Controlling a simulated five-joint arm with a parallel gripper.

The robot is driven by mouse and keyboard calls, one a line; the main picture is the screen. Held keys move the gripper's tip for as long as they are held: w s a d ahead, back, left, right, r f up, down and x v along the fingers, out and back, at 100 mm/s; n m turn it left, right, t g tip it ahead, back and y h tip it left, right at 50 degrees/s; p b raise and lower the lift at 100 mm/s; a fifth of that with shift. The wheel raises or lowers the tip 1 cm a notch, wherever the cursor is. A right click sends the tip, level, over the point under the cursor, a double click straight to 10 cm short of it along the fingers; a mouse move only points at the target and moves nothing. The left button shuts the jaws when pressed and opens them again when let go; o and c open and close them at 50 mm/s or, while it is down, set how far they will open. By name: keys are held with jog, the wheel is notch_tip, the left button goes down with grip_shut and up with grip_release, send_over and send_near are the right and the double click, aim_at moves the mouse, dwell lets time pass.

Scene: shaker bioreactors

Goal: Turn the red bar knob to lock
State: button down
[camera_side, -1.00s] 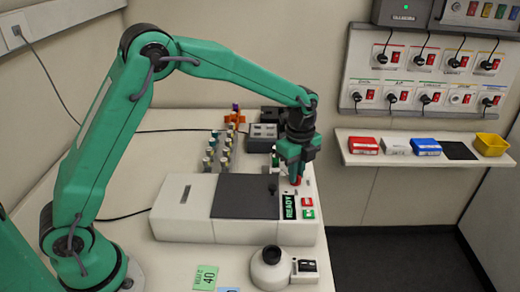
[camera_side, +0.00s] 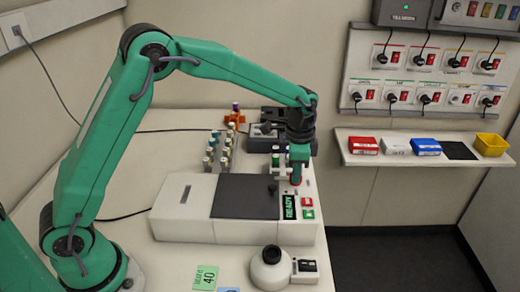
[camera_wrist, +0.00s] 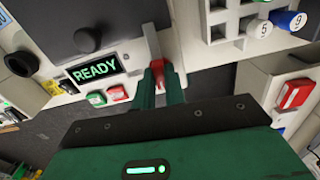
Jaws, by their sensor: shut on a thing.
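The red bar knob (camera_wrist: 158,67) is between my fingertips in the wrist view, and only part of it shows. It sits on the white shaker unit (camera_side: 180,222), on the right-hand panel above the READY display (camera_side: 289,207). My gripper (camera_side: 297,177) points down at the panel and is shut on the knob; in the side view a little red (camera_side: 296,182) shows at its fingertips. In the wrist view my gripper (camera_wrist: 160,82) has one finger on each side of the knob. The display also reads READY in the wrist view (camera_wrist: 95,68).
A red button (camera_wrist: 117,93) and a green button (camera_wrist: 95,99) lie beside the display. The dark lid (camera_side: 245,195) is closed. Capped vials (camera_side: 212,155) stand behind the unit. A round white device (camera_side: 270,270) stands in front. A wall shelf (camera_side: 420,158) holds boxes at right.

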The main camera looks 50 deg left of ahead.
jog(key=shift+n, duration=0.4)
jog(key=c, duration=1.5)
grip_release()
jog(key=shift+o, duration=0.2)
jog(key=shift+r, duration=0.15)
jog(key=shift+r, duration=3.8)
